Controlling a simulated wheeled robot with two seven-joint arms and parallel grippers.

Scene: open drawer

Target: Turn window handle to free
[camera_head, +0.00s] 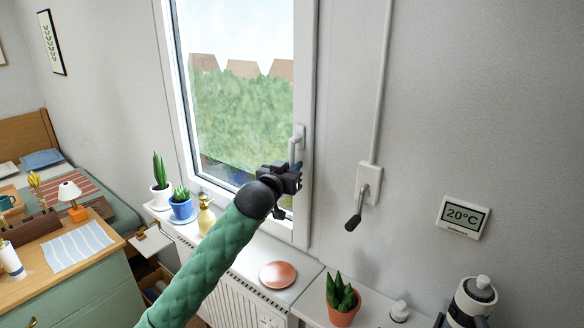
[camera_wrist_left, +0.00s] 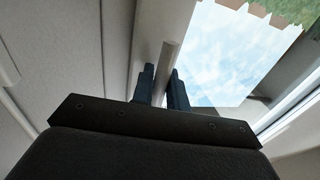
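The window handle (camera_head: 293,148) is light grey and sits on the right side of the white window frame (camera_head: 305,75). Its grip hangs down from its mount. My left gripper (camera_head: 297,168) is at the lower end of the grip in the head view and covers that end. In the left wrist view, the handle (camera_wrist_left: 168,57) runs between the two dark fingers of the left gripper (camera_wrist_left: 163,82). The fingers are close together and the handle fills the narrow gap. My right gripper is not in view.
A crank lever (camera_head: 357,208) hangs on the wall right of the window. Potted plants (camera_head: 181,205) and a yellow bottle (camera_head: 206,215) stand on the sill at left. A pink disc (camera_head: 277,274) lies on the white ledge below. A thermometer (camera_head: 462,217) hangs at right.

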